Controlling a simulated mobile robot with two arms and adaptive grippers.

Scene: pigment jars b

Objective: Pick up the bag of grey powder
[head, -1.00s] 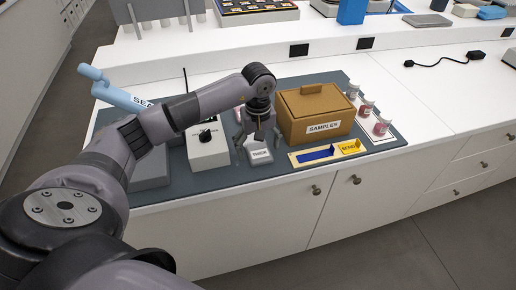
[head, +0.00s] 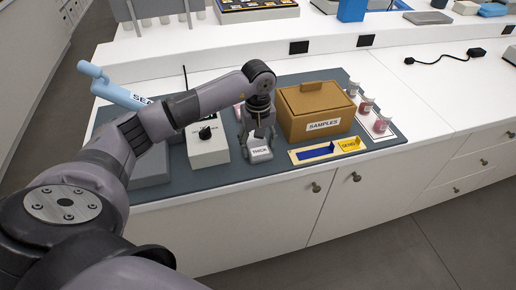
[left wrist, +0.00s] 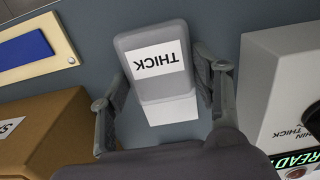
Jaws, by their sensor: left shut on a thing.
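A small grey pouch-like thing (head: 260,155) with a white THICK label stands near the front edge of the dark mat; it fits the bag of grey powder. In the left wrist view the bag (left wrist: 152,90) sits between the two fingers, label toward the camera. My left gripper (head: 258,142) points down at it in the head view. In the left wrist view my left gripper (left wrist: 160,72) has a finger against each side of the bag. The bag appears still low at the mat. My right gripper is not in view.
A grey-white reader box with a knob (head: 208,146) stands left of the bag. A brown SAMPLES box (head: 315,108) stands close on the right, with a cream strip holding blue and yellow pieces (head: 325,152) before it.

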